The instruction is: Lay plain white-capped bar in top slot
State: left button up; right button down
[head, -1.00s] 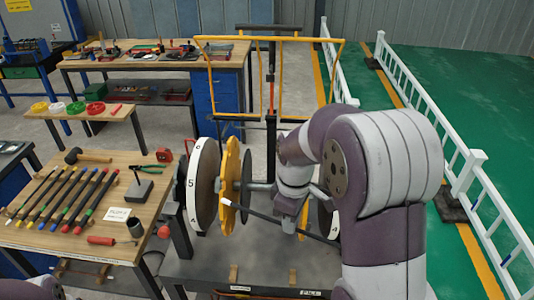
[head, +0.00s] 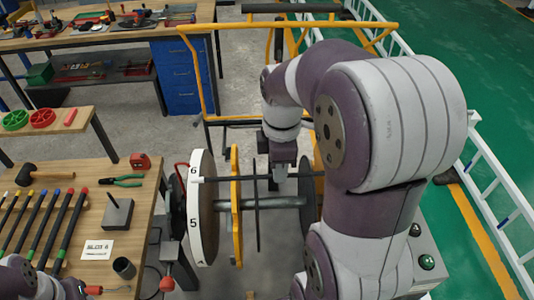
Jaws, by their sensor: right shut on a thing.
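My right gripper (head: 281,180) is shut on a dark plain bar (head: 222,179) with a white cap (head: 197,180) at its left end. The bar lies nearly level above the shaft (head: 275,202) of the rebar jig. Its white cap is at the numbered white disc (head: 203,220), just below the "6". The bar crosses the yellow plate (head: 236,222) near its upper part; I cannot tell whether it sits in a slot. Its right end is near the right disc (head: 308,195), partly hidden by my arm. My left gripper (head: 75,290) shows only partly at the bottom left.
A yellow frame (head: 205,80) stands behind the jig. A white railing (head: 490,185) runs along the right.

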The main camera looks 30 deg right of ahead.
jog(key=w+d+f+b, duration=0.2)
jog(key=w+d+f, duration=0.4)
jog(key=f, duration=0.4)
jog(key=shift+w+d+f, duration=0.2)
jog(key=shift+w+d, duration=0.2)
jog(key=shift+w, duration=0.2)
jog(key=c, duration=1.4)
grip_release()
jog(key=shift+o, duration=1.2)
jog(key=shift+s+a, duration=0.1)
jog(key=shift+s, duration=0.05)
pick_arm(q)
jog(key=shift+s+f, duration=1.1)
jog(key=shift+f, duration=0.1)
pick_arm(e)
jog(key=shift+s, duration=0.15)
pick_arm(q)
jog(key=shift+r, duration=0.1)
pick_arm(e)
jog(key=shift+r, duration=0.2)
